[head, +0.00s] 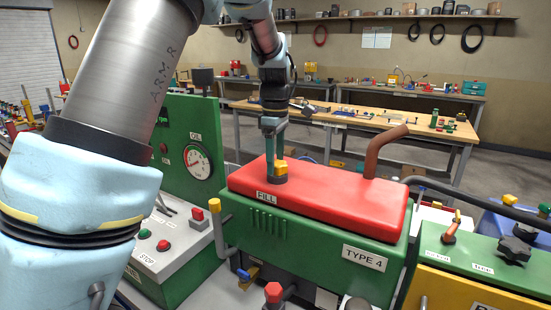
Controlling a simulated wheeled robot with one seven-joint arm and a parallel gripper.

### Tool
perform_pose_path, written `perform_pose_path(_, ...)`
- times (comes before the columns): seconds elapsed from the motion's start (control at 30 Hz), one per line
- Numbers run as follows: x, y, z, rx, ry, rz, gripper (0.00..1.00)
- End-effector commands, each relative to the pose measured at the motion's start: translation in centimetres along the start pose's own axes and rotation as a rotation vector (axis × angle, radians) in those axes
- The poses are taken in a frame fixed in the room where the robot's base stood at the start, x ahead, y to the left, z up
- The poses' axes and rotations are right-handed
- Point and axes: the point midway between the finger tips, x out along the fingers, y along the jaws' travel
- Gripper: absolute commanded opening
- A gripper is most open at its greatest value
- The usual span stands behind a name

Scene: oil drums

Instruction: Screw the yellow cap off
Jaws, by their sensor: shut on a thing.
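The yellow cap (281,167) sits at the filler on the red top (325,191) of the green box labelled TYPE 4, just above the FILL label. A dark round collar (279,179) shows under the cap. My gripper (276,158) points down from above and is shut on the yellow cap. Its teal fingers hide part of the cap's left side. I cannot tell whether the cap is still on its thread or raised a little.
A brown bent pipe (382,150) rises from the red top on the right. A green panel with an oil gauge (198,162) stands close on the left. A yellow-topped lever (215,206) is in front. A wooden workbench (390,120) stands behind.

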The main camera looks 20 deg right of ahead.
Motion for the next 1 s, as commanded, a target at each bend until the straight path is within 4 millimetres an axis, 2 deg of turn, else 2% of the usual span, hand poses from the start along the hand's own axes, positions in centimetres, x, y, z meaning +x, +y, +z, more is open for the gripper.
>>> perform_pose_path(0.1,-0.49,-0.12,0.12,-0.161,0.001,-0.002,0.08)
perform_pose_path(0.3,-0.07,-0.24,0.19,-0.435,0.0,0.0,0.08)
perform_pose_path(0.4,-0.08,-0.27,0.14,-0.494,0.0,0.0,0.08)
perform_pose_path(0.63,-0.08,-0.27,0.11,-0.501,0.0,0.0,0.08)
perform_pose_path(0.67,-0.08,-0.27,0.11,-0.501,0.0,0.0,0.65)
perform_pose_path(0.93,-0.07,-0.28,0.09,-0.5,0.0,0.0,0.95)
perform_pose_path(1.0,-0.07,-0.28,0.08,-0.499,0.0,0.0,0.96)
